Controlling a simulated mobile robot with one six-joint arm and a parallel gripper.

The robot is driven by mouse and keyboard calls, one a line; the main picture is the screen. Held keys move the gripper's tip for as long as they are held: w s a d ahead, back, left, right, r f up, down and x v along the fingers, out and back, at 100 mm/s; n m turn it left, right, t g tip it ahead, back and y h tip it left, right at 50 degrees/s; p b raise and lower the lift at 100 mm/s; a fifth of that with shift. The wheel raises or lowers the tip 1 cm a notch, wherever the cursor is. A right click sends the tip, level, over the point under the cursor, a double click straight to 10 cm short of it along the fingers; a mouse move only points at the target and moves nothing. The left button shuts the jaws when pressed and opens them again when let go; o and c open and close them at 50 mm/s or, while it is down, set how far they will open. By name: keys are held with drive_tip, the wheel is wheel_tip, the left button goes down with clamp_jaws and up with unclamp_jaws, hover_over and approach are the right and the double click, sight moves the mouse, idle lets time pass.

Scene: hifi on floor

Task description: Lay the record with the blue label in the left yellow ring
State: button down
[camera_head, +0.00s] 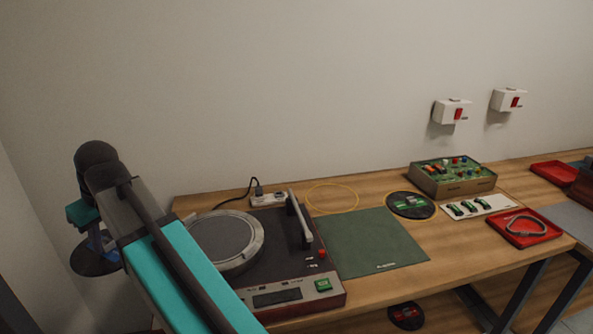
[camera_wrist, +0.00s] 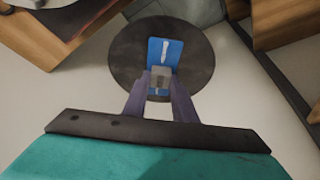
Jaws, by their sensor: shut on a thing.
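A black record with a blue label (camera_wrist: 125,55) is in the wrist view. My gripper (camera_wrist: 160,78) is shut on it at the label, where the fingertips cover part of the blue. In the head view my gripper is at the far left, off the table's left end, with the dark record (camera_head: 92,264) below it. The left yellow ring (camera_head: 332,185) lies empty on the wooden table, behind the green mat.
A turntable (camera_head: 213,264) and green mat (camera_head: 372,243) occupy the table (camera_head: 440,262). A power strip (camera_head: 268,199) is left of the empty ring. A circuit box (camera_head: 455,185) and red tray (camera_head: 519,238) stand at right. Another dark record (camera_head: 405,315) is below the table.

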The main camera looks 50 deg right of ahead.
sight(103, 235)
drive_tip(key=w+n, duration=0.2)
drive_tip(key=shift+w+a+r+y, duration=0.15)
drive_tip(key=shift+w+r+y, duration=0.15)
drive_tip(key=shift+y, duration=0.1)
drive_tip(key=w+d+n, duration=0.1)
drive_tip(key=w+d+p, duration=0.1)
drive_tip(key=shift+w+r+n+g, duration=0.15)
drive_tip(key=shift+w+n+g, duration=0.15)
drive_tip(key=shift+n, duration=0.1)
drive_tip(key=w+d+f+n+p, duration=0.1)
drive_tip(key=w+d+p, duration=0.1)
drive_tip(key=d, duration=0.9)
drive_tip(key=w+d+p, duration=0.3)
drive_tip(key=d, duration=0.8)
drive_tip(key=s+d+f+m+p, duration=0.1)
drive_tip(key=s+d+p, duration=0.15)
drive_tip(key=d, duration=0.85)
drive_tip(key=s+d+f+p, duration=0.1)
drive_tip(key=s+d, duration=0.3)
drive_tip(key=d, duration=0.6)
drive_tip(key=s+d+f+m+p, duration=0.1)
drive_tip(key=s+d+m+p, duration=0.1)
drive_tip(key=s+d, duration=0.9)
drive_tip(key=s+d+f+m+t+h+p, duration=0.1)
drive_tip(key=s+d+m+p, duration=0.2)
drive_tip(key=s+d, duration=0.9)
drive_tip(key=d, duration=0.2)
drive_tip(key=shift+d+f, duration=0.25)
drive_tip(key=shift+d, duration=0.05)
